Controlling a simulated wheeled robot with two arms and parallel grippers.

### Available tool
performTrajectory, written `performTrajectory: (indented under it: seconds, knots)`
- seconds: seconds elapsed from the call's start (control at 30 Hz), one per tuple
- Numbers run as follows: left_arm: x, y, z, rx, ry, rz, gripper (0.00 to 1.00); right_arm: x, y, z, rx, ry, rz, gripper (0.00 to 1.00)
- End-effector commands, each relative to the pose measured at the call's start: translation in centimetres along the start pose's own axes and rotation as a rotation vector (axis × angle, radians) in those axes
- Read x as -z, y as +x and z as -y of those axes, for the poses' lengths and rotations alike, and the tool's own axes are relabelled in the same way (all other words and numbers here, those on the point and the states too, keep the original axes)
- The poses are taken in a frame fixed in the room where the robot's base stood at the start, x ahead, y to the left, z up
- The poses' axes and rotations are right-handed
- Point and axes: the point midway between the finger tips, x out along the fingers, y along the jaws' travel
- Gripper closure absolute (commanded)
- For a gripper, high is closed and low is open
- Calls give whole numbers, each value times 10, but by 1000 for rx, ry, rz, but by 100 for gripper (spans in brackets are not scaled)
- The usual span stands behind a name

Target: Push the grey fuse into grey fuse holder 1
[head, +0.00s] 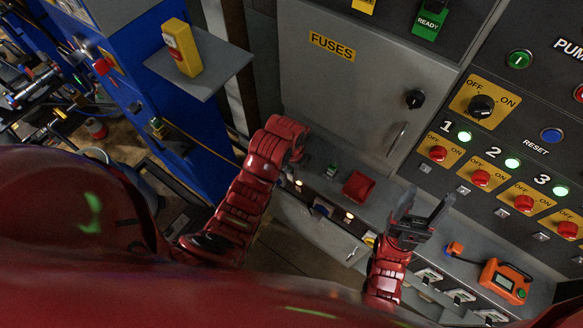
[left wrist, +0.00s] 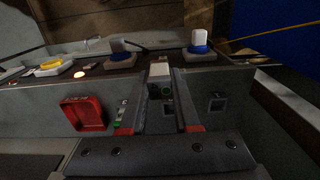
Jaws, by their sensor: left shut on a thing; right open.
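My left gripper (head: 290,176) is at the left end of the grey counter, its fingers mostly hidden behind my arm in the head view. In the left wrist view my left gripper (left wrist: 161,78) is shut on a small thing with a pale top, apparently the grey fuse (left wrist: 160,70). Its lower part is hidden between the fingers. A dark square socket (left wrist: 217,103) shows in the counter to their right; I cannot tell which holder is number 1, or whether the fuse touches one. My right gripper (head: 418,218) is open and empty above the counter.
A red tray (head: 358,187) and a small green-topped item (head: 332,171) are on the counter. The FUSES cabinet (head: 345,90) is closed behind. An orange device (head: 505,282) is at right. A yellow box (head: 182,47) stands on a shelf at upper left.

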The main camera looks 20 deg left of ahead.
Motion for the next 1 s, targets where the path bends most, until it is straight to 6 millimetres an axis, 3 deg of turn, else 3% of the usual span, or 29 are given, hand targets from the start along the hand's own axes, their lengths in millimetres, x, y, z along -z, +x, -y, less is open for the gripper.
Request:
performTrajectory:
  seconds: [0.27, 0.37, 0.7, 1.0]
  knots:
    - [6, 1, 5, 0, -4, -1, 100, 0, -3, 0, 0, 0, 0, 35]
    - [21, 3, 17, 1, -10, -5, 100, -2, -9, 0, 0, 0, 0, 35]
    - [90, -5, 83, 3, -18, -5, 100, -6, -36, 2, 0, 0, 0, 35]
    - [111, -18, 112, -1, -1, 1, 100, -8, -47, 2, 0, 0, 0, 35]
